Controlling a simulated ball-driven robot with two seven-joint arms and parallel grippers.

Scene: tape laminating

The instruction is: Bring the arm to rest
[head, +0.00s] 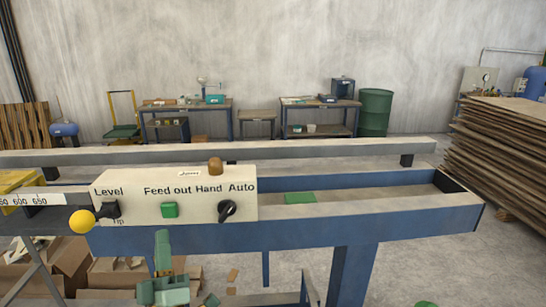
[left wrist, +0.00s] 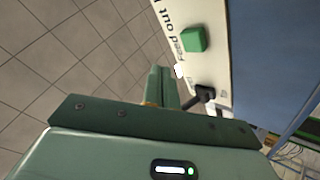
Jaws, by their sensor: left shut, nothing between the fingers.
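My left gripper (head: 162,240) is green and stands in front of the machine's control panel (head: 240,205), below the green feed out button (head: 169,210). Its fingers point up and are shut with nothing between them. In the left wrist view, the closed fingers (left wrist: 160,78) are apart from the panel, with the green button (left wrist: 193,39) and a black knob (left wrist: 205,93) to their right. My right gripper is not seen.
The blue machine frame (head: 410,230) spans the view. A green block (head: 300,197) lies in its channel. Cardboard boxes (head: 70,265) are low at left, and stacked brown sheets (head: 505,150) stand at right. Tiled floor shows in the left wrist view.

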